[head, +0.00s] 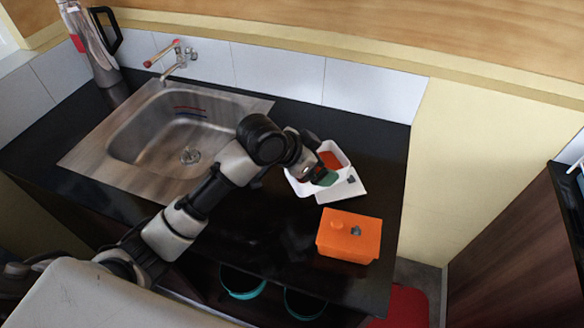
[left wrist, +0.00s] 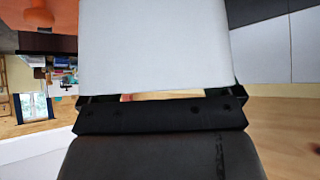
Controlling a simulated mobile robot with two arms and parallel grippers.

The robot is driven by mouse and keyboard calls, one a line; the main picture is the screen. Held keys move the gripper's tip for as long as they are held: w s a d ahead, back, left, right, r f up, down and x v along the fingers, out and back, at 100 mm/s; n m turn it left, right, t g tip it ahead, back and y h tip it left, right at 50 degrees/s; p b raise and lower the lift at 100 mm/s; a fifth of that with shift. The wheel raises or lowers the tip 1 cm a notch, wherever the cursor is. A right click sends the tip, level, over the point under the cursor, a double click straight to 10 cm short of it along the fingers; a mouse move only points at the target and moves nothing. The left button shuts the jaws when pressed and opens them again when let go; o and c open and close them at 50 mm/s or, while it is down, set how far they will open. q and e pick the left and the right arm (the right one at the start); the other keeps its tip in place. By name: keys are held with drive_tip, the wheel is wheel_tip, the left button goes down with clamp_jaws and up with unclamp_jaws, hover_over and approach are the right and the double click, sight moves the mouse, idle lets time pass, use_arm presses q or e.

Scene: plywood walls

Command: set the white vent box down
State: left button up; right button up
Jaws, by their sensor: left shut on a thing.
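The white vent box (head: 334,195) shows in the head view as a small white block with a grey patch on top, just past the end of my left arm. My left gripper (head: 318,177) is shut on it. In the left wrist view the white box (left wrist: 155,45) fills the upper middle, between the black jaws of the gripper (left wrist: 160,97). The box is over the dark counter, between a white tray and an orange box. I cannot tell whether its underside touches the counter. My right gripper is not in view.
The white tray (head: 342,157) holds red and green things, close behind the box. The orange box (head: 345,246) with a knob stands in front. A steel sink (head: 135,137) is at the left. The counter (head: 375,180) is bare to the right, up to its edge.

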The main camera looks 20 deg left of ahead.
use_arm(q)
drive_tip(key=w+a+f, duration=0.1)
drive_tip(key=a+f, duration=0.1)
drive_tip(key=a, duration=0.1)
drive_tip(key=w+a+f+p, duration=0.1)
drive_tip(key=a, duration=0.2)
drive_tip(key=a+f, duration=0.2)
drive_tip(key=a, duration=0.1)
drive_tip(key=shift+w+a+f+p, duration=0.2)
drive_tip(key=shift+w+f+p, duration=0.15)
drive_tip(key=shift+w+p, duration=0.05)
wheel_tip(320, 180, down, 3)
drive_tip(key=shift+f+p, duration=0.1)
drive_tip(key=shift+p, duration=0.45)
drive_tip(key=shift+f, duration=0.45)
drive_tip(key=shift+f, duration=0.1)
drive_tip(key=o, duration=0.8)
drive_tip(key=shift+o, duration=0.2)
